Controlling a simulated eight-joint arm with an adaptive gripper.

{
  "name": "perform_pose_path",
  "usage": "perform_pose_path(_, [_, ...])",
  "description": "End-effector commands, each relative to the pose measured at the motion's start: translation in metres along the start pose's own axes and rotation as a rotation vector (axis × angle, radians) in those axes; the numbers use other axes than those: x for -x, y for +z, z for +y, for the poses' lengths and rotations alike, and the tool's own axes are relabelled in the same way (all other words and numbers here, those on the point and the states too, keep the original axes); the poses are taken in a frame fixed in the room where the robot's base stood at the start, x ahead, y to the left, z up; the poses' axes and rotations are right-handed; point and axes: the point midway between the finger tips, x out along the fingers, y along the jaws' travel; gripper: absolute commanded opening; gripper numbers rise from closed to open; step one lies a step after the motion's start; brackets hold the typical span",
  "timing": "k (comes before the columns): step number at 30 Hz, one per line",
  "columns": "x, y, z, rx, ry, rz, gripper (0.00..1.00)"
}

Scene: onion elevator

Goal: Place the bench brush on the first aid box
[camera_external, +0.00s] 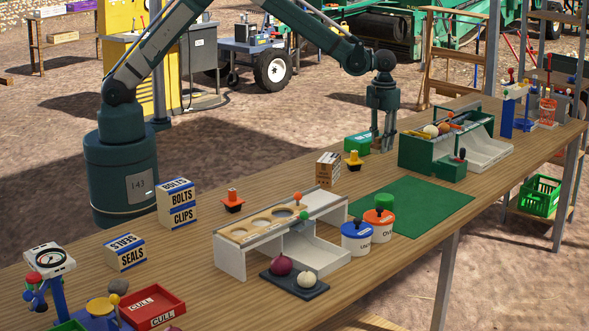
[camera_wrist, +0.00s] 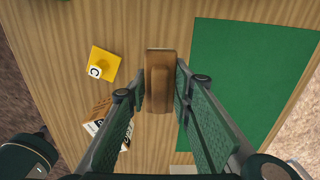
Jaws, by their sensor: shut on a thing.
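The bench brush (camera_wrist: 160,70) shows in the wrist view as a brown wooden piece between my fingers. My gripper (camera_wrist: 158,95) is shut on it and points down over the wooden table. In the external view my gripper (camera_external: 383,148) is just right of a small green box (camera_external: 357,143) with a pale marking, which looks like the first aid box. The brush is hard to make out there, and its bristles are not clearly seen.
A green divided rack (camera_external: 432,155) stands to the right.

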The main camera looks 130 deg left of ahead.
Motion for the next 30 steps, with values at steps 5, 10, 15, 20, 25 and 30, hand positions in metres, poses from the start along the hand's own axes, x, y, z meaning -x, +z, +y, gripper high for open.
perform_pose_path(5, [0.009,0.029,0.024,0.048,0.0,0.0,0.11])
perform_pose_path(10, [0.02,0.067,0.058,0.114,0.0,0.0,0.11])
perform_pose_path(15, [0.032,0.108,0.099,0.187,-0.001,0.0,0.11])
perform_pose_path(20, [0.043,0.143,0.14,0.257,-0.001,0.0,0.11])
perform_pose_path(25, [0.052,0.172,0.176,0.317,-0.001,0.0,0.11])
perform_pose_path(30, [0.058,0.19,0.201,0.356,-0.001,0.0,0.11])
